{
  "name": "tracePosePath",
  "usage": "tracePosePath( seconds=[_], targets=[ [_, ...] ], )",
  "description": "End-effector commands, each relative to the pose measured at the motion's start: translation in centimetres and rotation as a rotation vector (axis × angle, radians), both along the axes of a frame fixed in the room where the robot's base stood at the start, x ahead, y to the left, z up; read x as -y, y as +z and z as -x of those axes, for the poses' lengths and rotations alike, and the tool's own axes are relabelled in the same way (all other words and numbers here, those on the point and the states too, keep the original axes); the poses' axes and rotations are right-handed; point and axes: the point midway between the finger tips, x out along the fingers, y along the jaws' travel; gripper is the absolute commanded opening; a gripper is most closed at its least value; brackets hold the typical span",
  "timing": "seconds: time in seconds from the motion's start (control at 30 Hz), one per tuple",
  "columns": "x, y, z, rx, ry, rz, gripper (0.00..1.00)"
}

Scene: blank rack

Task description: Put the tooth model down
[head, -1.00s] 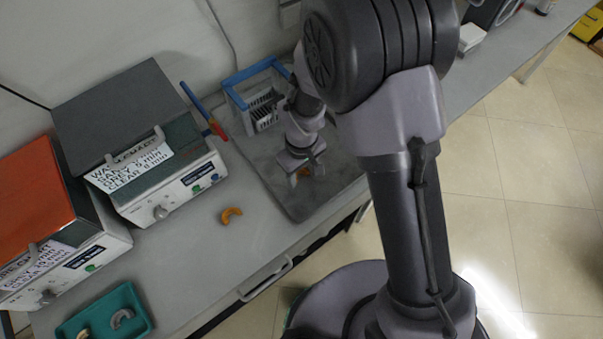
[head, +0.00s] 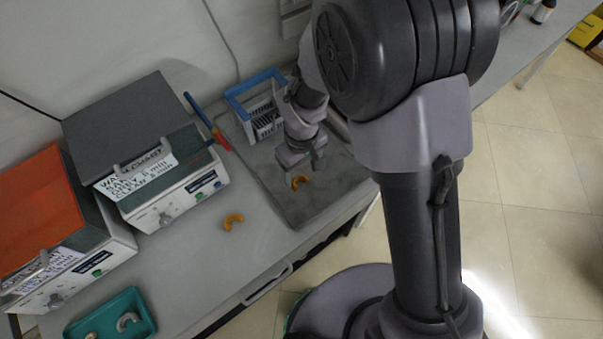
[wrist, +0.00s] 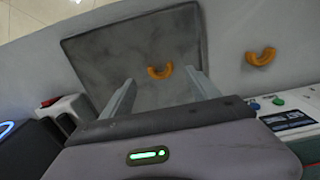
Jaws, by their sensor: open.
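An orange arch-shaped tooth model (head: 300,182) lies on the dark grey mat (head: 322,205) on the bench. In the wrist view the same model (wrist: 160,72) shows on the mat (wrist: 100,50), beyond and between the fingertips. My gripper (head: 304,162) is open and empty, just behind and above the model in the head view, apart from it. The fingers also show in the wrist view (wrist: 158,84). A second orange tooth model (head: 233,221) lies on the bare bench left of the mat; it also shows in the wrist view (wrist: 261,57).
A blue-rimmed basket (head: 262,108) stands at the mat's back. Two boxy machines, one grey-lidded (head: 125,130) and one orange-lidded (head: 38,215), stand at left. A teal tray (head: 140,303) holds grey and tan models. The mat's front part is clear.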

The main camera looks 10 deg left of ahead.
Motion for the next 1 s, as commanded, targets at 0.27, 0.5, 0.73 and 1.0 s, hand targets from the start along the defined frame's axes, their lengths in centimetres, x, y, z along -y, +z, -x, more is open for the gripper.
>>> tracePosePath(
  seconds=[0.27,0.5,0.73,1.0],
  targets=[
    [0.0,5.6,0.0,0.001,0.001,-0.001,0.70],
    [1.0,7.9,-0.4,0.020,-0.062,-0.019,0.70],
    [11.4,23.1,2.1,0.179,-0.638,-0.214,0.70],
    [18.2,29.6,10.8,0.323,-1.164,-0.444,0.70]
  ],
)
